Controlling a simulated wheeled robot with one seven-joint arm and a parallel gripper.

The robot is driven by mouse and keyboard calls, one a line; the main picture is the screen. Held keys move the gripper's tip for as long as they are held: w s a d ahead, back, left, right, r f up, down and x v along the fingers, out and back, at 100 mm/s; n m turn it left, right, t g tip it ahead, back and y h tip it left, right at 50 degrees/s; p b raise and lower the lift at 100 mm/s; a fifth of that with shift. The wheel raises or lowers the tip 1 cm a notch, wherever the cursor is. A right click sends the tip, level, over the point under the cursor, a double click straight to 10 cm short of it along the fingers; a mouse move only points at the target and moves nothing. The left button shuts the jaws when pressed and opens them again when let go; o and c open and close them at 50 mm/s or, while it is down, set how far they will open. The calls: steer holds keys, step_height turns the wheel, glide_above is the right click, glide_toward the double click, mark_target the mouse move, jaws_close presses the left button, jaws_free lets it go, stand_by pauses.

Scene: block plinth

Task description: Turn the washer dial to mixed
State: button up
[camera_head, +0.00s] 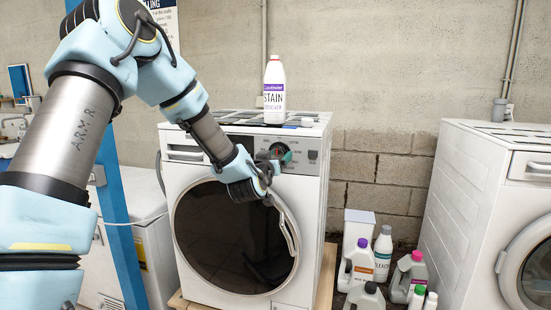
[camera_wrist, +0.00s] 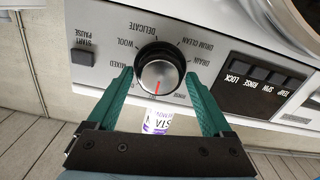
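The washer (camera_head: 235,235) is white with a round dark door, in the middle of the head view. Its dial (camera_wrist: 161,72) has a silver face, a black rim and a red pointer line. The panel appears upside down in the wrist view, and the pointer aims down in that picture. The "MIXED" label (camera_wrist: 127,63) is left of the dial. My gripper (camera_wrist: 158,78) is open, with one green finger on each side of the dial and a small gap showing on both sides. In the head view, my gripper (camera_head: 279,154) is at the panel and partly hides the dial.
A stain remover bottle (camera_head: 274,90) stands on top of the washer. Several bottles, including a white one (camera_head: 383,252), stand on the floor to its right. Another white machine (camera_head: 470,200) is at far right. A row of buttons (camera_wrist: 262,85) is beside the dial.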

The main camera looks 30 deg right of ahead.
steer(key=c, duration=1)
steer(key=shift+c, duration=0.2)
steer(key=shift+f+m+b, duration=0.1)
steer(key=shift+m+b, duration=0.2)
steer(key=shift+b, duration=0.3)
steer(key=shift+m+b, duration=7.6)
steer(key=shift+b, duration=1.15)
